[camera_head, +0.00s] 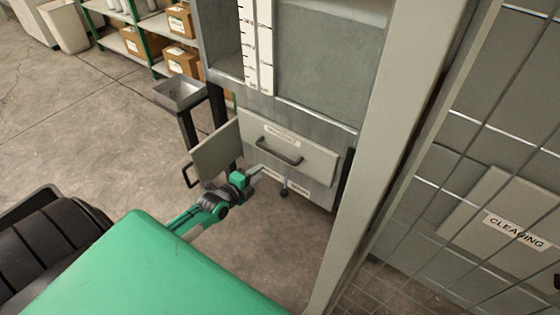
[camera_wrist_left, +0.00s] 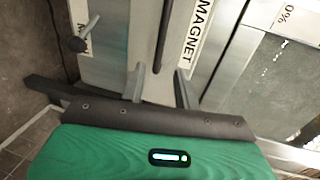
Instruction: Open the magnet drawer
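The magnet drawer (camera_head: 310,158) is a grey front in the lower part of a metal cabinet, with a label at its top and a dark bar handle (camera_head: 278,152). My left gripper (camera_head: 256,171) is just below and left of the handle in the head view. In the left wrist view its two grey fingers (camera_wrist_left: 160,76) are apart and empty. The handle (camera_wrist_left: 162,42) runs up from between the fingertips there, beside the MAGNET label (camera_wrist_left: 196,32); contact cannot be told. My right gripper is not in view.
A grey panel with a handle (camera_head: 216,150) stands out left of the drawer, close to my left arm. A knob (camera_head: 284,191) hangs below the drawer. A metal tray on a stand (camera_head: 180,94) is behind. A post (camera_head: 375,150) and a wire mesh are to the right.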

